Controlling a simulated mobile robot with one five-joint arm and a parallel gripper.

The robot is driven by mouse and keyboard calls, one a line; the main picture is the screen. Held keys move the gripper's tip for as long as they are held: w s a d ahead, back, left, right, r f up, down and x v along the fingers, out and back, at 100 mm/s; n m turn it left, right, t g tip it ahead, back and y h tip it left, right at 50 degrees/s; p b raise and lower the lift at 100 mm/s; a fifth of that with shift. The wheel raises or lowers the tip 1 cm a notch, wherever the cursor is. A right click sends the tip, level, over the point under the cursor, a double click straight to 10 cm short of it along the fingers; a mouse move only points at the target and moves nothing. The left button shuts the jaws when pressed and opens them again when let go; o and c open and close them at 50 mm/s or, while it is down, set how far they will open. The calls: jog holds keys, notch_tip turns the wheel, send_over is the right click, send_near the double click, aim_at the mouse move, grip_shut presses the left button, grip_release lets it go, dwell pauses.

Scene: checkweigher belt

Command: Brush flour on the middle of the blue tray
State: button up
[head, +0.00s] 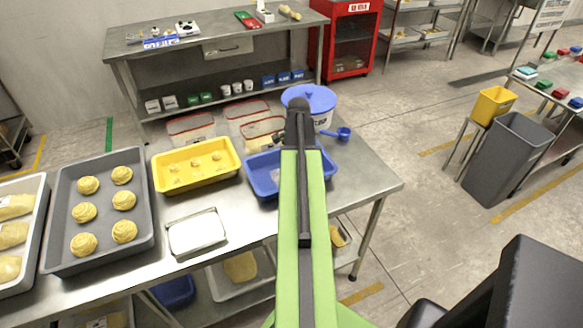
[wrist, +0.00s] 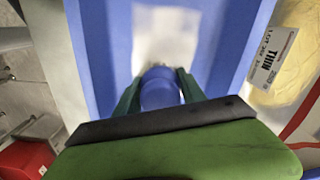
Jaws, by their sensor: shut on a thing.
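The blue tray (head: 262,184) lies near the right end of the steel table in the head view, partly behind my arm. Its blue floor and walls fill much of the wrist view (wrist: 104,45). My gripper (wrist: 160,90) is over the tray and shut on a blue rounded handle (wrist: 160,86), seemingly the brush's. A blurred whitish patch (wrist: 165,38) shows just beyond the handle; I cannot tell whether it is flour or bristles. The fingertips are hidden behind my arm in the head view. A shallow metal tray of white powder (head: 197,233) is at the table's front.
A yellow tray (head: 160,184) with small dough pieces is left of the blue tray. A grey tray (head: 63,255) of pastries is farther left. A white tub (head: 325,119) with a blue lid and a blue scoop (head: 342,133) stand behind. The table's right corner is bare.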

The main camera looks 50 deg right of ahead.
jog(key=shift+s+a, duration=0.3)
jog(key=shift+s, duration=0.35)
jog(key=shift+w+a, duration=0.6)
jog(key=shift+a, duration=0.35)
jog(key=shift+w+a, duration=0.55)
jog(key=shift+a, duration=0.35)
jog(key=shift+w+a, duration=0.6)
jog(key=shift+a, duration=0.35)
jog(key=shift+f, duration=0.1)
jog(key=shift+s+d+r, duration=0.1)
jog(key=shift+s+d, duration=0.35)
jog(key=shift+d, duration=0.3)
jog(key=shift+s+d+r, duration=0.1)
jog(key=shift+s+d, duration=0.3)
jog(key=shift+d, duration=0.3)
jog(key=shift+s+d+f, duration=0.1)
jog(key=shift+s+d, duration=0.35)
jog(key=shift+d, duration=0.25)
jog(key=shift+s+d, duration=0.4)
jog(key=shift+d, duration=0.3)
notch_tip(320, 180, up, 6)
jog(key=p, duration=0.6)
